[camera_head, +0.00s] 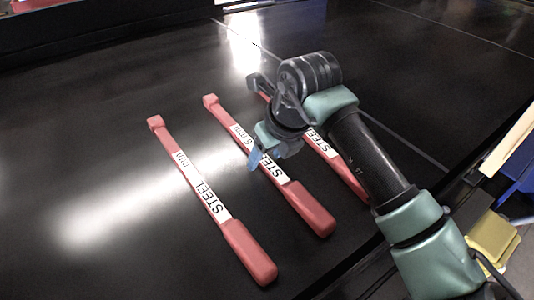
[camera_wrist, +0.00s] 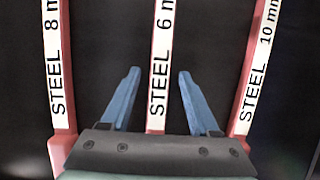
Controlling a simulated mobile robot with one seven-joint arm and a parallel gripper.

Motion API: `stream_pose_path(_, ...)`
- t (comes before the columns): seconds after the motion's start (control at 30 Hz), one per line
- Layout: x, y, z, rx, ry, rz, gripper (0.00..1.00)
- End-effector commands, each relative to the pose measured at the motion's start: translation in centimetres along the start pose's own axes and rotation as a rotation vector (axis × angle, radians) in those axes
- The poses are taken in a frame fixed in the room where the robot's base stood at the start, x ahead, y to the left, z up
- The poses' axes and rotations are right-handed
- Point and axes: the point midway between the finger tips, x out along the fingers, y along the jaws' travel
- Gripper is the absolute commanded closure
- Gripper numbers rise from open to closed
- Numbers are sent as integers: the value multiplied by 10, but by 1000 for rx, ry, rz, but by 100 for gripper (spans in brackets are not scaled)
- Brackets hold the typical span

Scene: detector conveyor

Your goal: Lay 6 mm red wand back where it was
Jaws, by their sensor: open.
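The 6 mm red wand (camera_head: 310,208) lies flat on the dark belt (camera_head: 90,120), the middle one of three red wands with white STEEL labels. In the wrist view, its label (camera_wrist: 161,60) runs upright between my two blue fingers. My gripper (camera_wrist: 159,72) is open, with a finger on each side of the wand and dark gaps between. In the head view, my gripper (camera_head: 258,158) is over the label part and hides some of it. Whether the fingertips touch the belt cannot be told.
The 8 mm wand (camera_wrist: 56,60) lies to the left and also shows in the head view (camera_head: 250,255). The 10 mm wand (camera_wrist: 256,70) lies to the right, partly hidden by my arm in the head view (camera_head: 345,175). The belt's left side is clear.

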Motion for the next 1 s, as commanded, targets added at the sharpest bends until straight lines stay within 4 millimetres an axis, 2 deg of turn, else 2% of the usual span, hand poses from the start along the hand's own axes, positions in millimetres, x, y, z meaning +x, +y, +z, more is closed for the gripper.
stream_pose_path(0.17,-21,-1,0,-1,-3,-4,38)
stream_pose_path(0.4,-74,-1,0,-2,-3,-6,38)
stream_pose_path(0.6,-107,-1,0,0,0,-4,38)
stream_pose_path(0.8,-121,0,0,0,0,-1,38)
stream_pose_path(1.0,-121,0,1,0,0,0,38)
